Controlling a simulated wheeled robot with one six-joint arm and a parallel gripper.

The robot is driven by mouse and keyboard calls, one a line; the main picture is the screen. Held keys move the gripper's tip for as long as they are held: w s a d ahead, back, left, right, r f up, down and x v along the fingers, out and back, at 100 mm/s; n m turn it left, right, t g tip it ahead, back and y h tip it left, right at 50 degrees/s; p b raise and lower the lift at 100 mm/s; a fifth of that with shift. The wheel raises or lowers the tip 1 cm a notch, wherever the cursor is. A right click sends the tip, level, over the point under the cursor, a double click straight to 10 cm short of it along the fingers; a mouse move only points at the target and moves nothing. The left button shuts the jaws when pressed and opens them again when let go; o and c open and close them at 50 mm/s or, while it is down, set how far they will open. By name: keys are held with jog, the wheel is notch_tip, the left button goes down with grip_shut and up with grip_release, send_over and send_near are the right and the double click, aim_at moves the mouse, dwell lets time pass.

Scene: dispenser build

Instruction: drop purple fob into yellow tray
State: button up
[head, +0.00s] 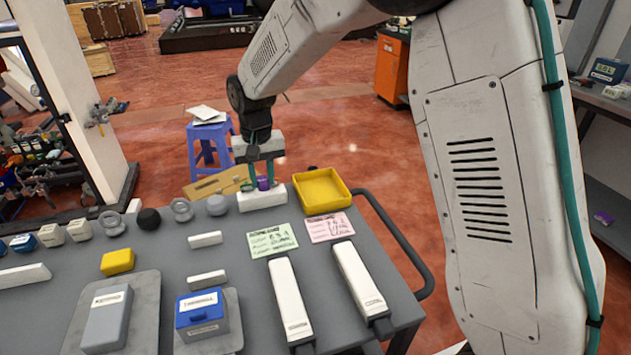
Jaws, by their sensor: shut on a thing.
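My gripper (261,180) points down at the far edge of the grey cart top, its two green fingers shut on the small purple fob (263,184). The fob is just above or on a white block (262,199); I cannot tell whether it touches. The yellow tray (323,206) sits just right of the white block, at the far right corner of the cart. Its inside looks empty, with a small dark thing at its far rim.
A green card (272,240) and a pink card (330,227) lie in front of the tray. Two long white bars (291,300) lie nearer. A grey ball (216,204), a metal ring (182,209) and a black ball (149,219) stand left of my gripper. A blue box (201,313) is in front.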

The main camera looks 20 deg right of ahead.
jog(key=d, duration=0.5)
jog(key=w+d+f, duration=0.1)
jog(key=d, duration=0.9)
jog(key=shift+w+f, duration=0.2)
jog(key=shift+d+f, duration=0.1)
jog(key=shift+d, duration=0.1)
jog(key=shift+f, duration=1.65)
jog(key=shift+f, duration=0.2)
jog(key=shift+f, duration=0.4)
jog(key=o, duration=1)
jog(key=shift+o, duration=0.2)
notch_tip(320, 180, up, 13)
jog(key=shift+r, duration=0.2)
